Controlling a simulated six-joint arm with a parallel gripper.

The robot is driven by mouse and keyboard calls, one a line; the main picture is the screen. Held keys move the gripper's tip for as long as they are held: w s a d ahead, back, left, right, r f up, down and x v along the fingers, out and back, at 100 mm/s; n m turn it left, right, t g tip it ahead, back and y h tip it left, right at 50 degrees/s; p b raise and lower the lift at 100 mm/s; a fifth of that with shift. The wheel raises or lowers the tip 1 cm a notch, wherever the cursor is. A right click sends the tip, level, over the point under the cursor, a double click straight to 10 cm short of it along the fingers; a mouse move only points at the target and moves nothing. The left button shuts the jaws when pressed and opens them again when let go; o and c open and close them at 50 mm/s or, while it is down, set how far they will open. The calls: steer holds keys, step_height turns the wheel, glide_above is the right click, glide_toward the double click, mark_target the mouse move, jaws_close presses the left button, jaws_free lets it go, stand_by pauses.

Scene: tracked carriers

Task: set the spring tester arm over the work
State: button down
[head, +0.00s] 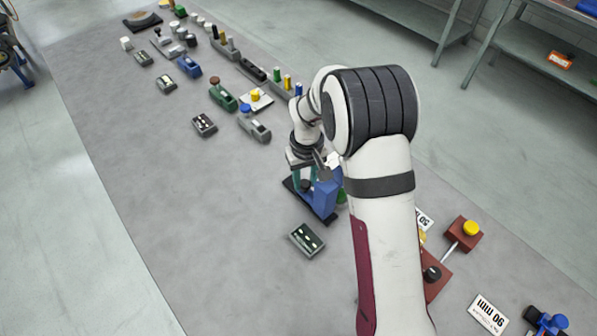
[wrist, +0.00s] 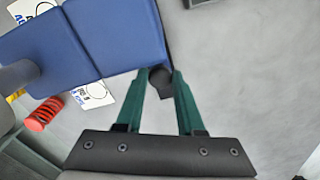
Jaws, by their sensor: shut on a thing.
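A blue device (head: 324,198) on a dark base, which I take to be the spring tester, stands below my gripper (head: 305,180) in the head view. My forearm hides part of it. I cannot tell whether the blue arm is over any work.
A dark box with light dots (head: 307,240) lies just in front of the blue device. A red-brown device with a yellow knob (head: 470,228) is to the right, beyond my arm. Several other fixtures line the mat at the back left. The mat's left side is clear.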

steer(key=shift+s+d, duration=0.15)
steer(key=shift+d, duration=0.05)
steer(key=c, duration=0.5)
jaws_free()
steer(key=shift+a, duration=0.1)
step_height(320, 180, up, 16)
steer(key=shift+f, duration=0.1)
